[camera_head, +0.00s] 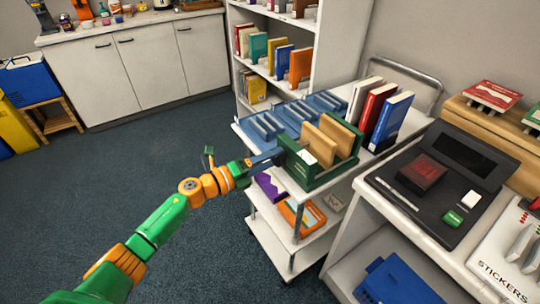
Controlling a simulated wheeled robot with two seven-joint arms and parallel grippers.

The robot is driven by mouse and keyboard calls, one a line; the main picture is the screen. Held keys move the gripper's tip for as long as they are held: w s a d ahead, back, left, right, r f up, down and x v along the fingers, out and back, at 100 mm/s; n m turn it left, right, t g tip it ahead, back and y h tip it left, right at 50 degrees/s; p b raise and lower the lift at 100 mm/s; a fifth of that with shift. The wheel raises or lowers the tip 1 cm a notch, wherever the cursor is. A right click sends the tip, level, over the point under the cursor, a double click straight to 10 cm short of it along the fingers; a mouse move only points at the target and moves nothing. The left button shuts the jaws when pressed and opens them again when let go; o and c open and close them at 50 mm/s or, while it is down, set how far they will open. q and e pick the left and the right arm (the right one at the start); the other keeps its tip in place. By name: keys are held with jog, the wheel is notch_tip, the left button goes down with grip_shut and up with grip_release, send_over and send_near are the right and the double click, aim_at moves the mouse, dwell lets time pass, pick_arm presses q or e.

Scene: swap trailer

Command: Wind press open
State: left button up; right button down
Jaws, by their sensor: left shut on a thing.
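The press (315,180) is a dark green frame on the top of a white cart, with two upright tan wooden boards (335,136) inside it. A small white label is on its near left corner. My left arm reaches in from the lower left. My left gripper (270,157) is at the press's left end, shut on a small dark part there that looks like the press's knob. The fingers and the dark part blend together, so the exact grip is hard to see. Whether a gap exists between the boards and the frame is unclear. My right gripper is out of view.
Blue racks (272,122) lie behind the press on the cart (285,236). White, red and blue books (393,118) stand to its right. A counter with a black tray (450,190) is at the right. Dark floor lies open at left.

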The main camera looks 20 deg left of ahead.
pick_arm(q)
jog(key=shift+f+n+p, duration=0.1)
jog(key=shift+n+p, duration=0.4)
jog(key=shift+n, duration=1.2)
jog(key=o, duration=1.4)
jog(key=v, duration=0.7)
jog(key=shift+a, duration=0.1)
